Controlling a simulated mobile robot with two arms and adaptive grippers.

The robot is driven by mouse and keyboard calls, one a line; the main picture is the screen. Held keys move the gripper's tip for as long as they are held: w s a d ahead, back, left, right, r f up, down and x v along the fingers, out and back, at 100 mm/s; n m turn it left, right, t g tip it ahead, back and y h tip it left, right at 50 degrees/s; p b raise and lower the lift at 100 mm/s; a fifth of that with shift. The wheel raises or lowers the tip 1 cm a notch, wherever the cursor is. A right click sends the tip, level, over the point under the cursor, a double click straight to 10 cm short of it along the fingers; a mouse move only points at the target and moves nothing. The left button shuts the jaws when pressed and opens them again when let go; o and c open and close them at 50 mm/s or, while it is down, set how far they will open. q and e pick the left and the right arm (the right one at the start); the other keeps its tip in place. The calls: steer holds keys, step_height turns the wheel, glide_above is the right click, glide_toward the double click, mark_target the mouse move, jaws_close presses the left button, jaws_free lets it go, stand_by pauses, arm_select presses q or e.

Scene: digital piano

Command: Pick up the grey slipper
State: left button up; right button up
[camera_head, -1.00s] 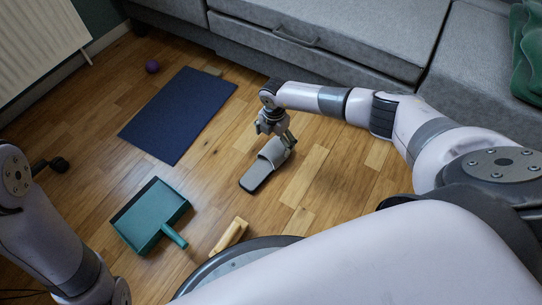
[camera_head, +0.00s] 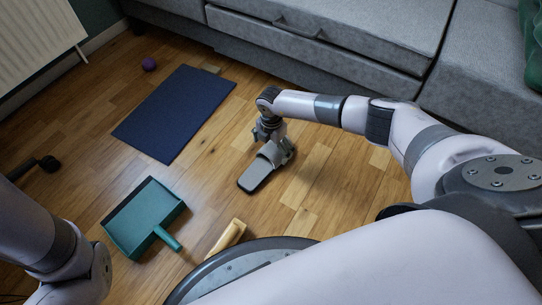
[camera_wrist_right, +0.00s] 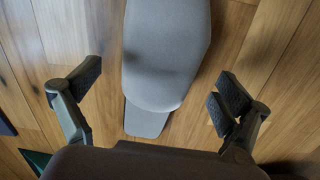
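The grey slipper (camera_head: 256,175) lies on the wooden floor in the head view, with its strap end under my right gripper (camera_head: 276,148). In the right wrist view the slipper (camera_wrist_right: 165,50) runs from the top edge down to the middle, its wide grey strap and a flat sole part showing. My right gripper (camera_wrist_right: 156,88) is open, with one finger on each side of the slipper and a visible gap to both. The gripper hides part of the slipper in the head view.
A teal dustpan (camera_head: 138,220), a yellowish wooden object (camera_head: 228,236) and a dark blue mat (camera_head: 178,110) lie left of the slipper. A purple ball (camera_head: 149,64) and a black dumbbell-like object (camera_head: 45,166) lie farther left. A grey sofa (camera_head: 330,50) stands behind.

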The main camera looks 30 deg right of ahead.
steer(key=c, duration=1.2)
steer(key=shift+c, duration=0.3)
steer(key=shift+r, duration=0.1)
